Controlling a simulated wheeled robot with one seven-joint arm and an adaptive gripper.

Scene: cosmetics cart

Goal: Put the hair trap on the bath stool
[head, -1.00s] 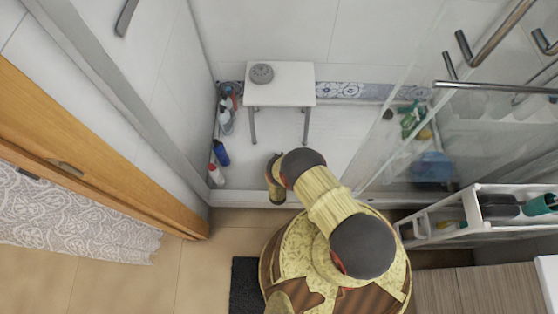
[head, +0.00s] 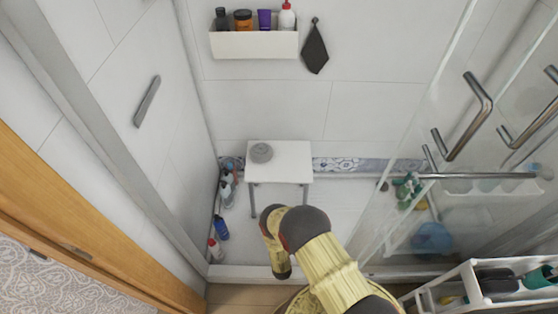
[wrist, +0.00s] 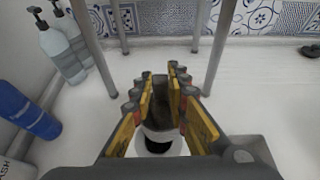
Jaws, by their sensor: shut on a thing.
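The white bath stool (head: 290,161) stands upright against the back wall of the shower, with a grey round ridged thing (head: 261,152) on the left of its seat. In the wrist view, the stool's grey legs (wrist: 214,50) rise ahead of my gripper; its seat is out of that view. My gripper (wrist: 160,88) is shut on a small round white thing with a dark centre (wrist: 160,133), probably the hair trap. The fingers hide part of it. It is low over the shower floor, in front of the stool. In the head view, my arm hides the fingers and the held thing.
Bottles (head: 221,228) stand along the left wall; clear pump bottles (wrist: 62,45) and a blue bottle (wrist: 27,110) show at left in the wrist view. A glass panel (head: 400,190) is at right. A wall shelf (head: 254,44) hangs above. The seat's right half is free.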

